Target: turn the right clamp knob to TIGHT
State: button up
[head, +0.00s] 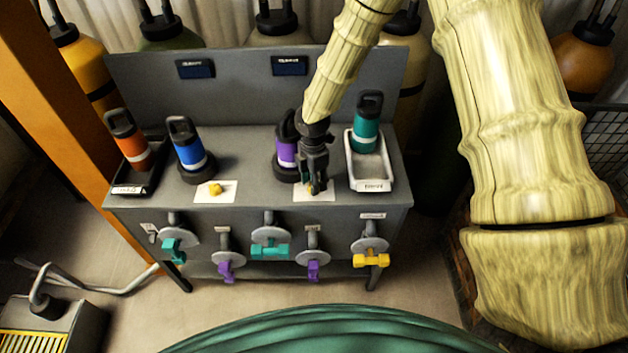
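A small yellow knob (215,188) sits on a white card (230,191) on the left part of the grey bench. A second white card (327,195) lies farther right on the bench. My gripper (316,188) points down over this right card, with its fingertips low, close to the card. The gripper covers the middle of the card, so the right clamp knob is hidden. The lettering on both cards is too small to read. I cannot tell whether the fingers are open or closed on the knob.
A purple bottle (286,152) stands close left of my gripper, a teal bottle (366,132) in a white tray (374,187) close right. A blue bottle (192,155) and an orange bottle (131,145) stand farther left. Several valve handles, including a yellow one (371,260), line the front.

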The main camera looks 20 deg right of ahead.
jog(key=shift+f, duration=0.5)
jog(key=shift+c, duration=0.4)
jog(key=c, duration=0.7)
jog(key=shift+o, duration=0.2)
